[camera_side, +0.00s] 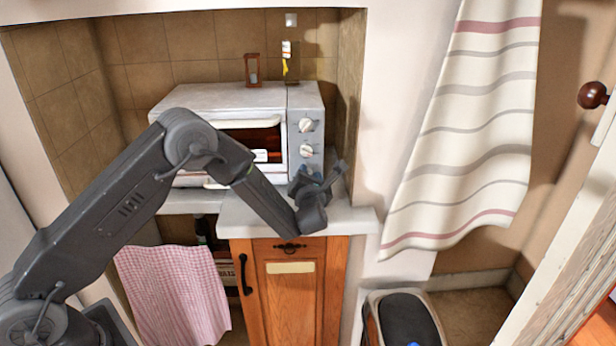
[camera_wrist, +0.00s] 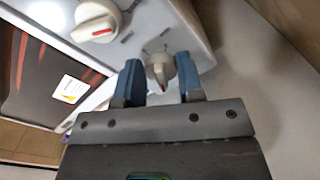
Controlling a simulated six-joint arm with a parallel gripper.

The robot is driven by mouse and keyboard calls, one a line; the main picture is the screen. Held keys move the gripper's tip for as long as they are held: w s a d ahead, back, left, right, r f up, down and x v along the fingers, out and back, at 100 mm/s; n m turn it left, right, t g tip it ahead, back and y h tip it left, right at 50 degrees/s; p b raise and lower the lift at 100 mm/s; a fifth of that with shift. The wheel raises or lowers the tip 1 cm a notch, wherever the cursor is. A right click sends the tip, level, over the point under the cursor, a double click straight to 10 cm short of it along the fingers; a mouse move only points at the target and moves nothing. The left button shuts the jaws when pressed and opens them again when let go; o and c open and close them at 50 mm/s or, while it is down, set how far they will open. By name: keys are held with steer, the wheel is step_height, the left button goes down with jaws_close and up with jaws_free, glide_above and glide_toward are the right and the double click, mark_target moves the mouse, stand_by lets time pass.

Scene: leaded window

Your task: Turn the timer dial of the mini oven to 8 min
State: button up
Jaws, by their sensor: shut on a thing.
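The mini oven (camera_side: 225,97) stands on the counter in the tiled recess. Two of its white dials, the upper one (camera_side: 306,125) and the middle one (camera_side: 306,151), show on the right of its front panel. My gripper (camera_side: 302,177) is at the panel's lower part and hides the spot below them. In the wrist view my gripper (camera_wrist: 160,80) has its blue fingers on both sides of the lowest dial (camera_wrist: 159,66), shut on it. This dial's red mark points toward my gripper's palm. I cannot read the scale around it.
Another dial (camera_wrist: 98,19) with a red mark sits close beside the fingers. A sand timer (camera_side: 252,70) stands on top of the oven. The counter edge (camera_side: 345,219) lies below my gripper. A striped curtain (camera_side: 470,120) hangs to the right.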

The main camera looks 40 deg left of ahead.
steer(key=shift+m, duration=0.3)
steer(key=o, duration=0.8)
steer(key=shift+o, duration=0.2)
steer(key=v, duration=1.4)
